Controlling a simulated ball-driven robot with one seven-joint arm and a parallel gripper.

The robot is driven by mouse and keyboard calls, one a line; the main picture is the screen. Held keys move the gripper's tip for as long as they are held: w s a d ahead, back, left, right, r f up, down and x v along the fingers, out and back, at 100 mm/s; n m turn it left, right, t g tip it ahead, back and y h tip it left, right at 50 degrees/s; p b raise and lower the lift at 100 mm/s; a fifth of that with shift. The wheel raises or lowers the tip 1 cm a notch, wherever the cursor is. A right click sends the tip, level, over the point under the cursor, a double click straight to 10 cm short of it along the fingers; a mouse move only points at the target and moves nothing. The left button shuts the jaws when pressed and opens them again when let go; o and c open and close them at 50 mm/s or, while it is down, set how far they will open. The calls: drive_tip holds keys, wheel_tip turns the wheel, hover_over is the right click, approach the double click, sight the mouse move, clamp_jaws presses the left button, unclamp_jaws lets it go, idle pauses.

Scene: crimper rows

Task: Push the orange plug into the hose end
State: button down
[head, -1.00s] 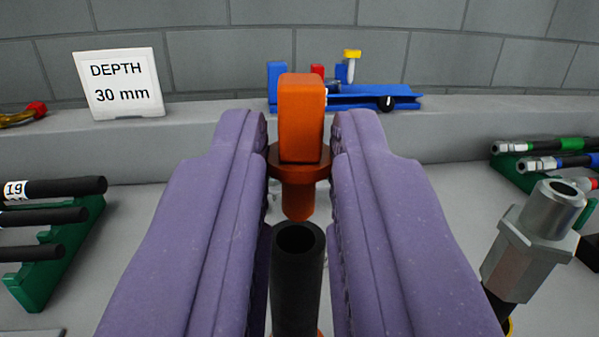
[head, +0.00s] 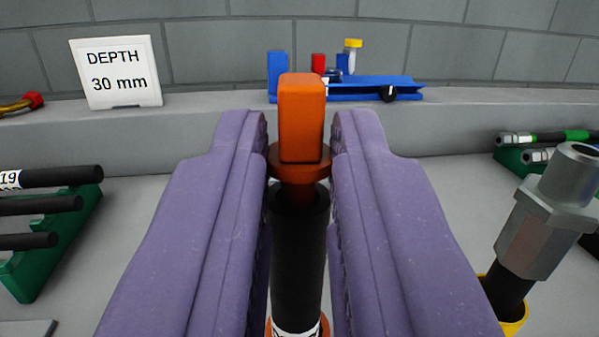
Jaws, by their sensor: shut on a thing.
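The orange plug (head: 301,118) is upright between the purple fingers of my gripper (head: 300,135), which is shut on it. The plug has a block-shaped top, a darker round flange and a narrower stem below. The black hose (head: 298,255) stands upright directly below the plug, between the lower parts of the fingers. The plug's stem meets the hose's top end, and its lower tip is hidden there. A short length of stem shows between the flange and the hose rim. A white label and an orange piece show at the hose's lower part.
A white sign (head: 117,72) reads "DEPTH 30 mm". A green rack (head: 60,245) holds black hoses at left. A metal fitting (head: 545,215) on a hose stands in a yellow holder (head: 513,318) close at right. A blue tool (head: 370,90) lies on the back ledge.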

drive_tip(key=shift+f, duration=0.25)
drive_tip(key=c, duration=1)
unclamp_jaws()
drive_tip(key=shift+o, duration=0.2)
drive_tip(key=s+f+p, duration=0.1)
drive_tip(key=s+p, duration=0.1)
drive_tip(key=s, duration=0.5)
drive_tip(key=shift+s+a, duration=0.3)
drive_tip(key=shift+s, duration=0.05)
